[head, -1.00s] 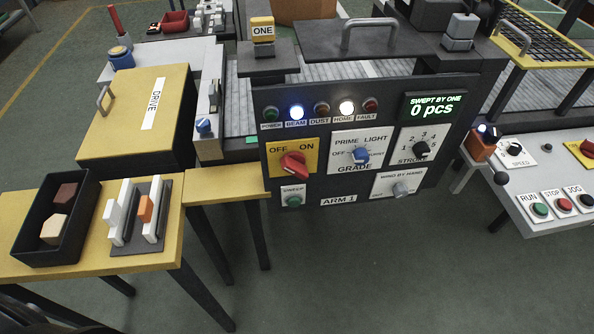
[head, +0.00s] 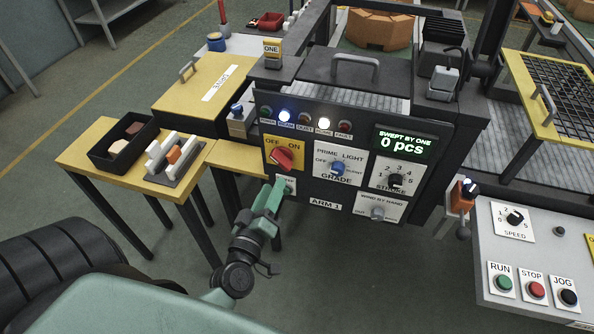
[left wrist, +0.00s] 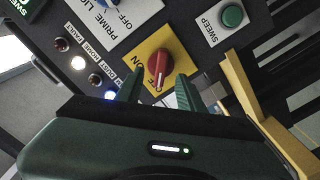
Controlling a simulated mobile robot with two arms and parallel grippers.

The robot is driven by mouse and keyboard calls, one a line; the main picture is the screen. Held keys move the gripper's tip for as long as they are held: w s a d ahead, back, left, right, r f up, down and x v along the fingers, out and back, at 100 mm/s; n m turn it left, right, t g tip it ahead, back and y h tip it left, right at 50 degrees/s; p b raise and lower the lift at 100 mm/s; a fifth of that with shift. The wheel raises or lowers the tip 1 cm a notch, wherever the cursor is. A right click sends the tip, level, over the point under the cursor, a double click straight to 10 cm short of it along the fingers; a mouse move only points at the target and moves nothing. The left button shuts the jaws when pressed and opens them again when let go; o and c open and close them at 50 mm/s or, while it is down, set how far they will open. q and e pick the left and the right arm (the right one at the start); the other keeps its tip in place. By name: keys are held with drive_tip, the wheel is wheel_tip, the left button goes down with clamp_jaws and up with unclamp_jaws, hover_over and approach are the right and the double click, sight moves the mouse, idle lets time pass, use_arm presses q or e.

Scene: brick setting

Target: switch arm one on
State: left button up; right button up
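The arm 1 panel (head: 330,185) carries a red rotary knob (head: 284,158) on a yellow OFF/ON plate. In the left wrist view the knob (left wrist: 160,69) lies just beyond my fingertips, in line with the gap between them; contact cannot be made out. Which label the knob points at is unclear. My left gripper (head: 277,186) is in front of the panel's lower left, below the knob, partly covering the SWEEP plate. In the wrist view its two green fingers (left wrist: 159,84) are apart with nothing held. My right gripper is not in view.
The SWEEP button (left wrist: 232,15) sits beside the yellow plate. The BEAM (head: 285,116) and HOME (head: 324,123) lamps are lit; the display (head: 402,143) reads 0 pcs. A small yellow table (head: 90,150) stands left; a RUN/STOP/JOG console (head: 500,250) stands right.

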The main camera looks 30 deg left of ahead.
sight(280, 165)
use_arm(q)
drive_tip(key=x, duration=0.2)
drive_tip(key=a+p+x, duration=0.1)
drive_tip(key=x, duration=0.2)
drive_tip(key=shift+s+r, duration=0.1)
drive_tip(key=shift+r, duration=0.05)
drive_tip(key=shift+x, duration=1.05)
drive_tip(key=shift+w, duration=0.5)
clamp_jaws()
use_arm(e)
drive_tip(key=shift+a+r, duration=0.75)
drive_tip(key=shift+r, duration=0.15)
